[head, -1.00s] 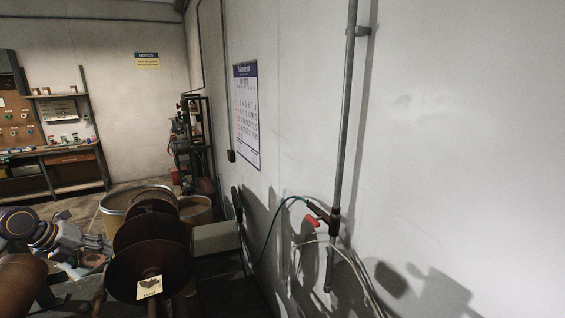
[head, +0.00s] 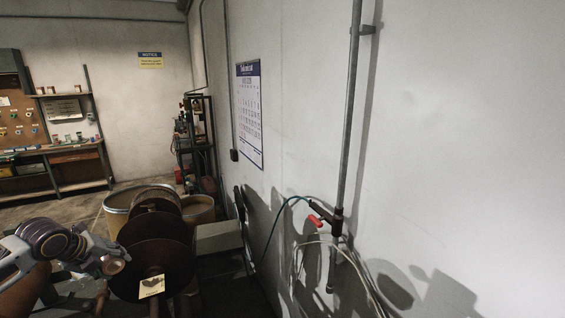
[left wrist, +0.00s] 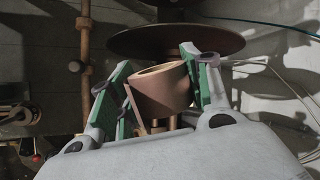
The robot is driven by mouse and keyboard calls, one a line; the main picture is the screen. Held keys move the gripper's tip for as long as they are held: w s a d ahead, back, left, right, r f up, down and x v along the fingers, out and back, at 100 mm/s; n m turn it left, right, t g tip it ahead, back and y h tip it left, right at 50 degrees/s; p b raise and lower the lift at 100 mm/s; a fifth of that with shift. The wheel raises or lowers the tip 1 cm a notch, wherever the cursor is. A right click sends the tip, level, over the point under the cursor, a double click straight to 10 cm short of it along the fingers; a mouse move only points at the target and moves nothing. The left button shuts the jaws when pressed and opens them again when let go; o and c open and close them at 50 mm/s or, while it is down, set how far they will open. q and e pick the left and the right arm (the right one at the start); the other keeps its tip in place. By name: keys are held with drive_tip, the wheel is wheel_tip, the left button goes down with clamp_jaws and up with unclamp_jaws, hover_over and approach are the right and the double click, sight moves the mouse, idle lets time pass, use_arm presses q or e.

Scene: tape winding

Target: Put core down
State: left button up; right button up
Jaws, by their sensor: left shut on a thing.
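My left gripper (left wrist: 150,92) is shut on a brown cardboard core (left wrist: 160,90), a short hollow tube. In the left wrist view the core sits tilted between the green finger pads, its open end showing. In the head view the left gripper (head: 103,256) is at the lower left, and the core (head: 114,265) shows as a small brown round end beside the dark discs. My right gripper is not in view.
Large dark brown discs (head: 165,258) stand just right of the left gripper; a paper label (head: 151,286) is on the front one. A drum (head: 116,208) stands behind. The white wall (head: 450,130) with a pipe (head: 348,150) and hose closes off the right.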

use_arm(q)
drive_tip(key=shift+s+d+f+n+y, duration=0.1)
drive_tip(key=shift+d+f+n+y, duration=0.2)
drive_tip(key=shift+d+n, duration=0.3)
drive_tip(key=shift+s+d+f+n+y, duration=0.1)
drive_tip(key=shift+d+f+n+y, duration=0.25)
drive_tip(key=shift+d, duration=0.3)
drive_tip(key=s+d+f+n+g+y, duration=0.1)
drive_tip(key=d+f+n+g+y, duration=0.1)
drive_tip(key=d+f+n, duration=0.2)
drive_tip(key=s+d+f+n+g+y, duration=0.2)
drive_tip(key=d+f+n+y, duration=0.1)
drive_tip(key=d+n, duration=0.6)
drive_tip(key=shift+d+f+g, duration=0.3)
drive_tip(key=shift+d+f, duration=0.35)
drive_tip(key=shift+d, duration=0.4)
drive_tip(key=shift+s+f+y, duration=0.1)
drive_tip(key=shift+f+y, duration=0.05)
drive_tip(key=shift+y, duration=0.2)
